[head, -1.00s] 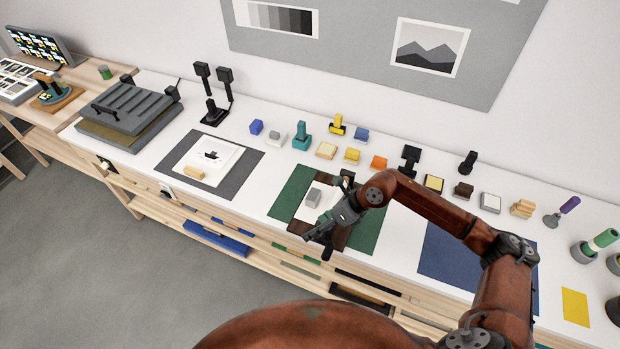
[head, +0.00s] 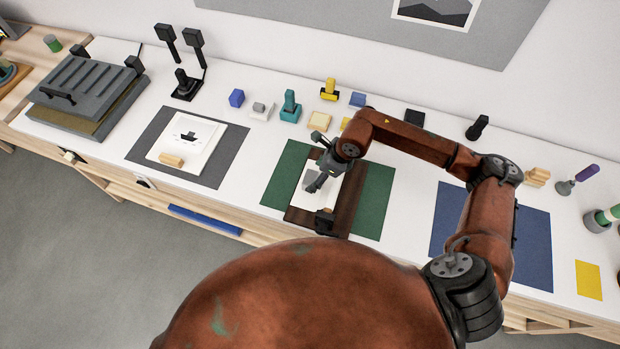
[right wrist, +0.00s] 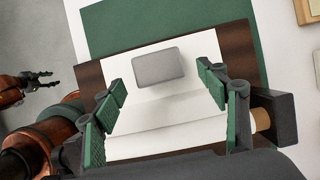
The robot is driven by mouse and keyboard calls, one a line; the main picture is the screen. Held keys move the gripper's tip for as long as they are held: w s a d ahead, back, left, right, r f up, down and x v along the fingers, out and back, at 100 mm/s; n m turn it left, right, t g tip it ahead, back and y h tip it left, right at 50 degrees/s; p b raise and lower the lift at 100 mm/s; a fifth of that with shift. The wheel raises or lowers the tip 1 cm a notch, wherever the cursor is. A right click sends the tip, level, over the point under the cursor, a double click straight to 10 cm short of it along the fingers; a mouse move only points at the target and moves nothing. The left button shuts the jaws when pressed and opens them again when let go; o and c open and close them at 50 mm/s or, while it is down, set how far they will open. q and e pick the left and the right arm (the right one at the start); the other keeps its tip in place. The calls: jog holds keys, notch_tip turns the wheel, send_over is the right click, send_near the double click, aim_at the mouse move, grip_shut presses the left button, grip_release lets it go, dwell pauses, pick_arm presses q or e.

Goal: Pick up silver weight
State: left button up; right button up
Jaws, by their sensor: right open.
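The silver weight (right wrist: 158,66) is a plain grey block on a white sheet (right wrist: 150,118) over a dark brown board (right wrist: 240,50). In the head view my right gripper (head: 316,183) is above the sheet and largely covers the weight. In the right wrist view my right gripper (right wrist: 162,84) is open, with green-padded fingers wide apart. The weight shows in the gap ahead of the fingers, untouched, nearer the far end of the sheet. My left gripper (right wrist: 42,80) shows small at the left edge of the right wrist view, away from the table, its jaws too small to judge.
The board lies on a green mat (head: 373,200). A grey mat (head: 225,160) with a print lies to the left, a blue mat (head: 535,235) to the right. Small coloured blocks and stands, including a teal one (head: 290,107), line the back. A black clamp (head: 325,222) sits at the board's front.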

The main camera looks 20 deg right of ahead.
aim_at(311, 177)
jog(key=x, duration=0.3)
jog(key=shift+w+a+f+p, duration=0.2)
jog(key=shift+a+p, duration=0.1)
jog(key=shift+p, duration=0.1)
jog(key=shift+f, duration=0.35)
jog(key=shift+a, duration=0.1)
jog(key=c, duration=1.6)
pick_arm(q)
jog(key=shift+w+r, duration=0.35)
jog(key=shift+w, duration=0.25)
jog(key=shift+w+r, duration=0.3)
jog(key=shift+w, duration=0.25)
pick_arm(e)
jog(key=shift+c, duration=0.4)
jog(key=shift+r, duration=0.15)
